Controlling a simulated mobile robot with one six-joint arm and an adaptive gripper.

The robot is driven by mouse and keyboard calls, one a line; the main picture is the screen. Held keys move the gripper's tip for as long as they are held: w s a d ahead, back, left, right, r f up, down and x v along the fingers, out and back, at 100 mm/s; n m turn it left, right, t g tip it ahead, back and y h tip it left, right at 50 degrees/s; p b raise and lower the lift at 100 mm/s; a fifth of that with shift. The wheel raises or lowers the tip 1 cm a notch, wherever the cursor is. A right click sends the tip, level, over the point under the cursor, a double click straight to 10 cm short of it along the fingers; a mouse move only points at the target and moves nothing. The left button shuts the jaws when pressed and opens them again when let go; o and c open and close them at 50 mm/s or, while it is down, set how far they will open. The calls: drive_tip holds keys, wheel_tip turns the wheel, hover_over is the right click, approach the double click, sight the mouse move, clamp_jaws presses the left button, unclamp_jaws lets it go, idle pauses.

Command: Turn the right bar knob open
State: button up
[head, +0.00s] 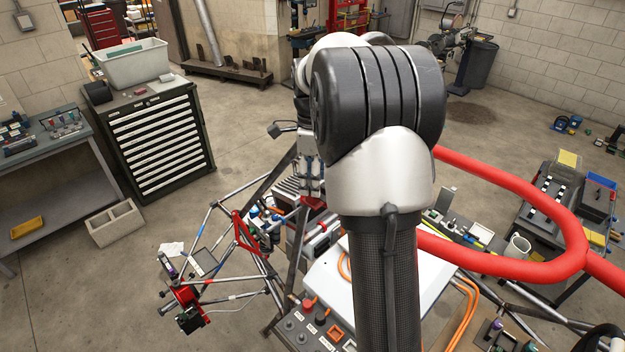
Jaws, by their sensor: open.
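My gripper (312,192) points down beyond my elbow, beside the tube chassis. Its jaws look apart and empty, but it is small and partly hidden by my arm. A control panel (312,341) is at the bottom centre, nearer than the gripper. It carries a red button (309,304), a black knob (321,317), orange-framed switches (335,332) and several grey round controls (301,338). I cannot tell which of these is the right bar knob or how it is turned. My arm hides the panel's right side.
The tube chassis (232,282) spreads across the lower left. A thick red tube (500,262) curves across the right. A white flat panel (335,285) lies behind my arm. A drawer cabinet (158,140) stands left.

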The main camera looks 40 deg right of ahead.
wheel_tip(320, 180, up, 11)
idle(0.3)
drive_tip(key=shift+a, duration=0.1)
idle(0.4)
drive_tip(key=s+a+f+n+t+b, duration=0.1)
drive_tip(key=s+a+f+n+b, duration=0.4)
drive_tip(key=a+n+b, duration=0.15)
drive_tip(key=s+a+f+n+t+b, duration=0.1)
drive_tip(key=s+a+f+n+b, duration=0.45)
drive_tip(key=a+b, duration=0.25)
drive_tip(key=s+a+f+n+t+b, duration=0.1)
drive_tip(key=s+a+f+n+b, duration=0.3)
drive_tip(key=f, duration=0.6)
drive_tip(key=s+a+f+n+t+b, duration=0.1)
drive_tip(key=s+a+f+n+b, duration=0.3)
drive_tip(key=s+f+n+b, duration=0.5)
wheel_tip(320, 180, down, 2)
drive_tip(key=shift+s+a+n+t, duration=0.4)
drive_tip(key=shift+s+n, duration=0.25)
drive_tip(key=shift+n, duration=0.55)
